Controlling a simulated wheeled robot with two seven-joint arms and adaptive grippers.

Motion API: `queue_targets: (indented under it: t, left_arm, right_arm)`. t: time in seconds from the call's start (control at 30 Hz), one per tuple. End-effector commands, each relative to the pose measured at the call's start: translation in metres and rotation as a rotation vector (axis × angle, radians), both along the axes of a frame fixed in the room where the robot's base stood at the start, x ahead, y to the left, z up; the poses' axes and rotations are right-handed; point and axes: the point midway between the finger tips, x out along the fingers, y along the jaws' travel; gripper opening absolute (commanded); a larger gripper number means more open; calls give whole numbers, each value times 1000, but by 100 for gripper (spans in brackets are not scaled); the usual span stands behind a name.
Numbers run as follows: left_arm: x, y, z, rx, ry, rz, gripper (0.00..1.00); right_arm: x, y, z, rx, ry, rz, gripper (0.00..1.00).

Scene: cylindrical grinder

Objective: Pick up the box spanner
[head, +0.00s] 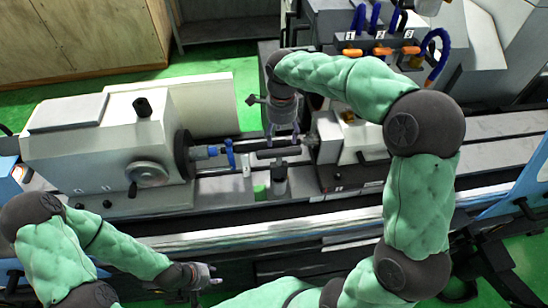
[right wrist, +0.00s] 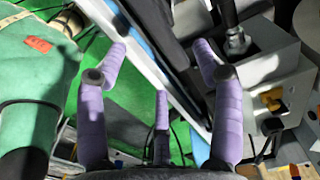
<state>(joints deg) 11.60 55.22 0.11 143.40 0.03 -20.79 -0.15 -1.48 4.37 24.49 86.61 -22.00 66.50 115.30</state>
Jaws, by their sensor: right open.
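I cannot single out the box spanner with certainty in either view. In the head view my right gripper (head: 283,141) points down over the grinder, above a dark horizontal bar (head: 278,153). A black post (right wrist: 236,38) on a grey block shows beyond the right finger. My left gripper (head: 207,277) is low in the head view, away from the machine; its opening is unclear.
The grinder's white headstock (head: 75,150) with a handwheel (head: 147,174) stands on the left. A light block (head: 360,140) stands just right of my right gripper. Blue hoses (head: 441,50) and orange valves (head: 381,51) are behind. Green floor shows at the back.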

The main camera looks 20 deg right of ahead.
Motion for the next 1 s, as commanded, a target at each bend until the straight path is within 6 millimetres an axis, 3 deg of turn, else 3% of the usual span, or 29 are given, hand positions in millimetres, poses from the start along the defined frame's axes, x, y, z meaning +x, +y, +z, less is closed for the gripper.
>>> queue_targets:
  t: [0.3,0.57,0.83,1.0]
  left_arm:
    - [-1,0,2,0,2,-1,40]
    - [-1,0,5,0,1,0,40]
    - [0,0,12,0,1,0,40]
    - [0,0,12,0,1,0,40]
  right_arm:
    - [-1,0,-45,-1,4,1,67]
    - [-1,2,-62,1,6,2,67]
    - [0,4,-98,0,5,2,67]
    - [0,4,-105,1,2,2,67]
